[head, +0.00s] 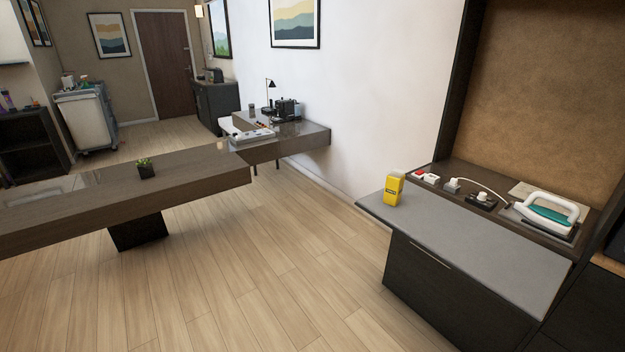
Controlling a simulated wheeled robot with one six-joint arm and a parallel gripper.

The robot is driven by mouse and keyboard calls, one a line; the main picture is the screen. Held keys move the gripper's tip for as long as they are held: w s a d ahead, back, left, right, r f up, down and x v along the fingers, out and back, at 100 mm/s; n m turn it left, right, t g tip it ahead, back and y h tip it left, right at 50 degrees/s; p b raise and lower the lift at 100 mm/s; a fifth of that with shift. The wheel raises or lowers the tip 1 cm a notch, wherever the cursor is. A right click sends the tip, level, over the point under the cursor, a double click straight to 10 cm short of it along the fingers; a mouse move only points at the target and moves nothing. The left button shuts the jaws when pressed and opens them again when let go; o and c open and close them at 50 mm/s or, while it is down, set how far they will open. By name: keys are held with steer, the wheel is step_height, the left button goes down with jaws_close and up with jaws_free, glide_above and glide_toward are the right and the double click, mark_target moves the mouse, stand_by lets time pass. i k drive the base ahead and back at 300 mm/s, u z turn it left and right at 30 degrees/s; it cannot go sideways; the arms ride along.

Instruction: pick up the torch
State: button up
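A yellow upright object with a dark label band (393,189) stands on the left part of the grey fold-out board at the right. It may be the torch, but it is too small to tell for certain. No other thing in the head view shows clearly as a torch. My gripper is not in view.
The grey board (470,242) is mostly bare. Behind it, a dark shelf holds a white and teal iron (549,215), a white cord, and small red, white and black items. A long brown counter (80,200) with a small plant (146,168) stands left. Wooden floor (250,270) between is clear.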

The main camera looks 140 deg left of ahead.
mark_target(396, 178)
steer(key=u, duration=4.6)
steer(key=i, duration=3.5)
steer(key=z, duration=0.8)
